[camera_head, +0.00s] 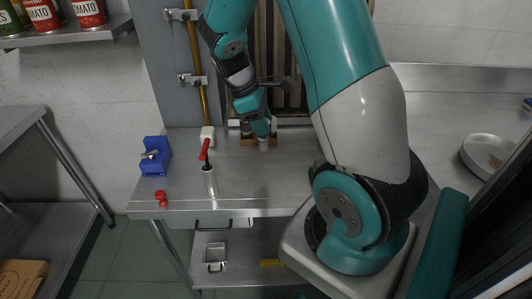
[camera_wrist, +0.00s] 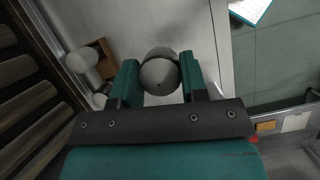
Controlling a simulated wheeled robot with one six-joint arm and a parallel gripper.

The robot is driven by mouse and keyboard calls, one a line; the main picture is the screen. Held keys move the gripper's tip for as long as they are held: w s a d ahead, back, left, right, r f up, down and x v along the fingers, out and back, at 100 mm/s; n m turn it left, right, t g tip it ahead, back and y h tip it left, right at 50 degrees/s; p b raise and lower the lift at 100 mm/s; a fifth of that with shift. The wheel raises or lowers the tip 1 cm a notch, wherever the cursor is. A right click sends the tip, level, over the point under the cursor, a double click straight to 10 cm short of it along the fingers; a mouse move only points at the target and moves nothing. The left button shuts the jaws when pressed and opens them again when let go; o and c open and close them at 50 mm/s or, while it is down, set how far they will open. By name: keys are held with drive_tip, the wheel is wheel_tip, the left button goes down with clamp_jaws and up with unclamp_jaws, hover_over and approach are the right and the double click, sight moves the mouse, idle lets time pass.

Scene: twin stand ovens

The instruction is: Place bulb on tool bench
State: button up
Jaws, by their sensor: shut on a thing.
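My gripper (camera_wrist: 159,80) is shut on a pale grey, rounded bulb (camera_wrist: 160,72), with a finger on each side of it in the wrist view. In the head view, my gripper (camera_head: 263,137) points down over the back of the steel tool bench (camera_head: 245,185). The bulb shows as a small pale end (camera_head: 263,146) below it. I cannot tell whether the bulb touches the bench top. A brown wooden holder (camera_head: 245,141) sits close behind my gripper, partly hidden by it. A second pale round thing (camera_wrist: 82,60) is beside the holder in the wrist view.
A blue vise (camera_head: 155,157) stands on the bench's left end, near a small red object (camera_head: 162,198). A red-handled tool (camera_head: 205,155) stands upright left of my gripper. The front middle of the bench is bare. A round pan (camera_head: 487,155) is on the right counter.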

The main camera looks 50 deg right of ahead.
sight(263, 150)
wheel_tip(263, 150, down, 9)
drive_tip(key=shift+f, duration=0.2)
drive_tip(key=shift+c, duration=0.4)
drive_tip(key=o, duration=1)
drive_tip(key=v, duration=1.2)
drive_tip(key=s+a+r+t+y, duration=0.1)
drive_tip(key=s+a+r+t, duration=0.15)
drive_tip(key=a, duration=0.55)
drive_tip(key=s+a+r+t+y, duration=0.15)
drive_tip(key=a+r, duration=0.25)
drive_tip(key=a, duration=0.4)
drive_tip(key=s+a+r+y, duration=0.4)
drive_tip(key=s+a, duration=0.7)
drive_tip(key=s, duration=0.2)
drive_tip(key=shift+a+r+n, duration=0.25)
drive_tip(key=shift+n, duration=0.05)
drive_tip(key=shift+s, duration=0.1)
